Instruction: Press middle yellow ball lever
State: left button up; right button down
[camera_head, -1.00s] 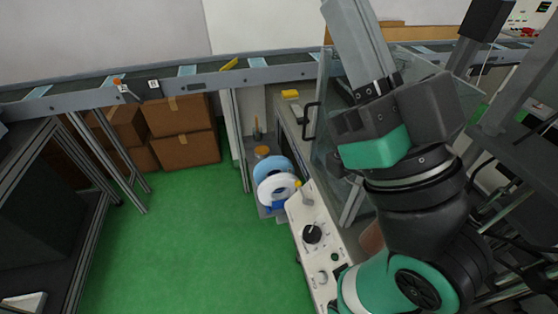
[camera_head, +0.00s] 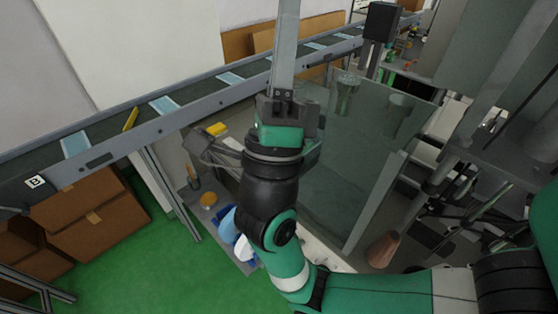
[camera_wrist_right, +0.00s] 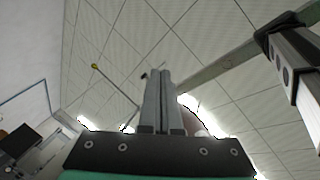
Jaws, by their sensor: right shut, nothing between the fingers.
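My right gripper (camera_wrist_right: 159,75) is shut and empty, with its two grey fingers pressed together, pointing up in its wrist view against the ceiling. In the head view the gripper (camera_head: 286,45) points toward the top edge, in front of the conveyor, and its tips are cut off. A yellow ball lever (camera_wrist_right: 95,67) on a thin rod shows left of the fingers in the wrist view, apart from them. A small dark greenish tip (camera_wrist_right: 144,76) shows beside the fingers; I cannot tell what it is. No yellow ball is clear in the head view. My left gripper is not in view.
A conveyor (camera_head: 190,112) runs across the back. A clear-walled enclosure (camera_head: 350,165) stands right of my gripper. The white control panel (camera_head: 328,257) is mostly hidden behind my arm. Cardboard boxes (camera_head: 100,215) sit at left. Green floor (camera_head: 150,270) is clear at lower left.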

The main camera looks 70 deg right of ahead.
jog(key=w+d+f+n+t+y+p, duration=0.3)
jog(key=w+d+f+y, duration=0.25)
jog(key=f, duration=0.35)
jog(key=w+d+f+n+t+y+p, duration=0.2)
jog(key=w+d+f+n+y, duration=0.2)
jog(key=w+d+f+y, duration=0.25)
notch_tip(320, 180, down, 16)
jog(key=s+n+g+y+p, duration=0.2)
jog(key=n+y+p, duration=0.15)
jog(key=y, duration=0.35)
jog(key=s+a+f+g+y+p, duration=0.2)
jog(key=s+a+f+y+p, duration=0.1)
jog(key=s+f, duration=0.2)
jog(key=s+a+f+n+g+y+p, duration=0.1)
jog(key=s+a+f+g+y+p, duration=0.2)
jog(key=s+f, duration=0.3)
notch_tip(320, 180, down, 4)
jog(key=shift+a+r+p, duration=0.15)
jog(key=shift+a+p, duration=0.35)
jog(key=shift+p, duration=0.2)
jog(key=shift+n, duration=0.25)
